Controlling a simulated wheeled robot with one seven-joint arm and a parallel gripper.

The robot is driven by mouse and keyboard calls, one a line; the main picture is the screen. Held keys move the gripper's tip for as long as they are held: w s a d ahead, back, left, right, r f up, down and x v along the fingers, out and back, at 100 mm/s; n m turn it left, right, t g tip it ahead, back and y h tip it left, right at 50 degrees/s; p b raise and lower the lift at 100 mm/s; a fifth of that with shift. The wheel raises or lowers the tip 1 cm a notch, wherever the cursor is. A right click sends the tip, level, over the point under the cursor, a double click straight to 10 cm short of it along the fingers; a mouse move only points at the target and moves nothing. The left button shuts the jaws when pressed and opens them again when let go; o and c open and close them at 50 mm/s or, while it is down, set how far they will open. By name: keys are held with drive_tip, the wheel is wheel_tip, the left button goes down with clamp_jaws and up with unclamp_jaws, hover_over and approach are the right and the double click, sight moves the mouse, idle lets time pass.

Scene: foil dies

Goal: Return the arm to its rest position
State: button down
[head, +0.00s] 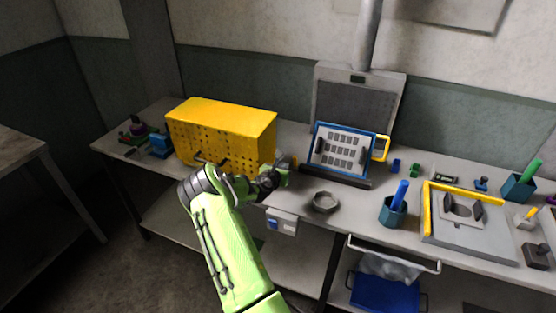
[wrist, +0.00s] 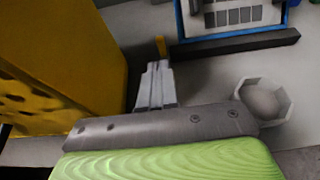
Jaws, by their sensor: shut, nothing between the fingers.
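My green arm reaches up from the bottom of the head view. My gripper (head: 284,172) is at its end, over the front part of the bench, just right of the yellow perforated box (head: 222,134). In the wrist view my gripper (wrist: 157,68) has its fingers together with nothing between them. The yellow box (wrist: 60,60) stands close to its left there, and I cannot tell the exact gap.
A grey dish (head: 325,203) sits to the gripper's right on the bench. Behind it stands a blue-framed panel (head: 341,151) with a yellow handle. A blue hexagonal cup (head: 392,214) and a yellow-edged plate (head: 465,240) are farther right. A control box (head: 282,222) hangs on the bench front.

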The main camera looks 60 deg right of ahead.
drive_tip(key=shift+w+f, duration=0.1)
drive_tip(key=shift+w, duration=0.05)
drive_tip(key=w+a+r+m+t+y, duration=0.1)
drive_tip(key=a+r+m+y, duration=0.2)
drive_tip(key=a+r+m, duration=0.5)
drive_tip(key=w+a+r+m+t+y, duration=0.15)
drive_tip(key=a+r, duration=0.25)
drive_tip(key=a, duration=0.8)
drive_tip(key=w+a+r+m+y, duration=0.2)
drive_tip(key=a+r+m+y, duration=0.3)
drive_tip(key=a, duration=0.5)
drive_tip(key=s+a+r+m+t+y, duration=0.1)
drive_tip(key=s+a+r, duration=0.2)
drive_tip(key=a, duration=0.3)
drive_tip(key=s+a+r+m+t+y, duration=0.1)
drive_tip(key=s+a+r+m, duration=0.15)
drive_tip(key=a, duration=0.35)
drive_tip(key=s+a+m+g+y, duration=0.1)
drive_tip(key=s+a+y, duration=0.1)
drive_tip(key=s+a, duration=0.9)
drive_tip(key=s, duration=0.2)
drive_tip(key=shift+s+a+m, duration=0.4)
